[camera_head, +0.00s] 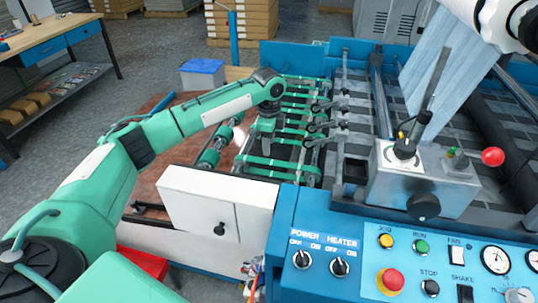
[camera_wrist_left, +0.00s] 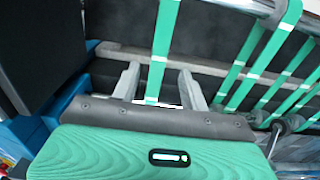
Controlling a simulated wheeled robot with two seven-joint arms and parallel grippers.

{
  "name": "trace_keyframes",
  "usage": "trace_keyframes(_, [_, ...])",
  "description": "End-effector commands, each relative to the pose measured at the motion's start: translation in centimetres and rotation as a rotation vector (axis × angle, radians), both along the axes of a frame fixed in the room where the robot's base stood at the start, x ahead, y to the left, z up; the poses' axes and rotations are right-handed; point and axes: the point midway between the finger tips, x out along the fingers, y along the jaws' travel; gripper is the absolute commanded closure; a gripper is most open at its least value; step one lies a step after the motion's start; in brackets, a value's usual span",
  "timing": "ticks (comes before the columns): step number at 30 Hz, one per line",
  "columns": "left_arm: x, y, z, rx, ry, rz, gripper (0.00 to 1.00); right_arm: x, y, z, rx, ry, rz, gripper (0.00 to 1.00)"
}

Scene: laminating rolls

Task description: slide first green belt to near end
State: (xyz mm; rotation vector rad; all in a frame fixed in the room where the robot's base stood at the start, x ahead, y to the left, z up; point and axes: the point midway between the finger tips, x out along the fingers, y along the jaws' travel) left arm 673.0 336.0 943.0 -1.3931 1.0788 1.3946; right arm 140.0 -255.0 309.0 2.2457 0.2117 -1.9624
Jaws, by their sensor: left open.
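Several green belts run across the metal rollers in the head view, one of the nearer ones (camera_head: 285,163) close to the white cabinet. My left gripper (camera_head: 266,150) points down over the belts from the end of my green arm. In the left wrist view, its two grey fingers (camera_wrist_left: 160,88) stand apart, one on each side of a green belt (camera_wrist_left: 160,45). The fingers do not visibly pinch this belt. More belts (camera_wrist_left: 245,65) lie to its right. The lower part of the belt is hidden behind the gripper body. My right gripper does not show.
A blue control panel (camera_head: 400,255) with knobs and buttons fills the front right. A white cabinet (camera_head: 215,205) stands in front of the belts. A blue-lidded box (camera_head: 203,73) stands behind.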

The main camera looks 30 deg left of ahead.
Motion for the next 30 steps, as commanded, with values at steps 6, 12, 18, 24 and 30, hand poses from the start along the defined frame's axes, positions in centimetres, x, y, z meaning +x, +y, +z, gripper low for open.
trace_keyframes(6, [0.0, 0.0, -3.8, 0.001, 0.001, -0.001, 0.55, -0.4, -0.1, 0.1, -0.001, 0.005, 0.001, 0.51])
trace_keyframes(12, [0.0, 0.0, -5.6, 0.0, 0.0, 0.0, 0.55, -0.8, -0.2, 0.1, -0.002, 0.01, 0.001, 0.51])
trace_keyframes(18, [0.0, 0.0, -5.9, -0.001, -0.001, -0.001, 0.55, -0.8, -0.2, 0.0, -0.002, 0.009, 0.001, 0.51])
trace_keyframes(24, [0.0, 0.0, -5.9, 0.0, -0.001, -0.001, 0.71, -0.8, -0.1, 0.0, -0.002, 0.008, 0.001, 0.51])
trace_keyframes(30, [0.0, 0.0, -5.8, 0.0, -0.001, -0.001, 1.0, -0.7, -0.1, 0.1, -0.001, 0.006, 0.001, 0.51])
